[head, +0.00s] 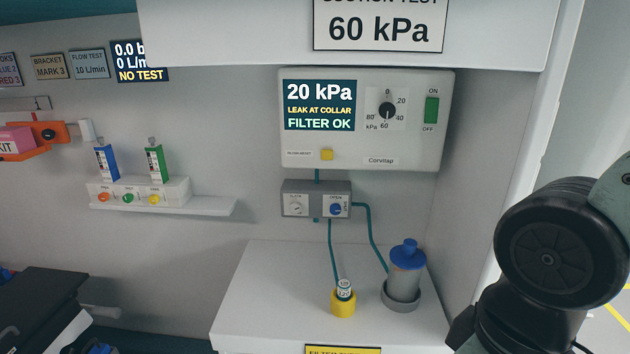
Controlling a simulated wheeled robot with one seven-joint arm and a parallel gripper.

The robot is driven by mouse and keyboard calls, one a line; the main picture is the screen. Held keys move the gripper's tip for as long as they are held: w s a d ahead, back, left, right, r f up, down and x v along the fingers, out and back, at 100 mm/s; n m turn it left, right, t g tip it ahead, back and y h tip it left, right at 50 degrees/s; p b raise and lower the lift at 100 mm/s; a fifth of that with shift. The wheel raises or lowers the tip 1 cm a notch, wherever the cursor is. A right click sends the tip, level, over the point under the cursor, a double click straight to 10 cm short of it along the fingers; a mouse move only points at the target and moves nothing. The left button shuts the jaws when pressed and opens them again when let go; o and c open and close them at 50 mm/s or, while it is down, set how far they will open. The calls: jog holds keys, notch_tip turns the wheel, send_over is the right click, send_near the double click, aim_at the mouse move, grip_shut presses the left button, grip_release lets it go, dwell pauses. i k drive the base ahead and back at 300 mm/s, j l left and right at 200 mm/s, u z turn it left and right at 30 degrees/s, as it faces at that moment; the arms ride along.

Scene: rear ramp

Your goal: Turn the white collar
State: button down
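A grey block (316,187) is on the wall below the suction unit. The white part may be the white collar, but I cannot tell for sure. The suction unit's display (319,105) reads 20 kPa, LEAK AT COLLAR, FILTER OK. My arm (547,258) shows at the right edge. My gripper is not in view.
Teal tubes run down from the block. A shelf (215,206) with blue and green items is left. The counter's left part is clear.

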aim_at(294, 207)
jog(key=i+j, duration=0.1)
jog(key=j, duration=0.4)
jog(key=i+j, duration=0.1)
jog(key=j, duration=0.95)
jog(key=i, duration=0.05)
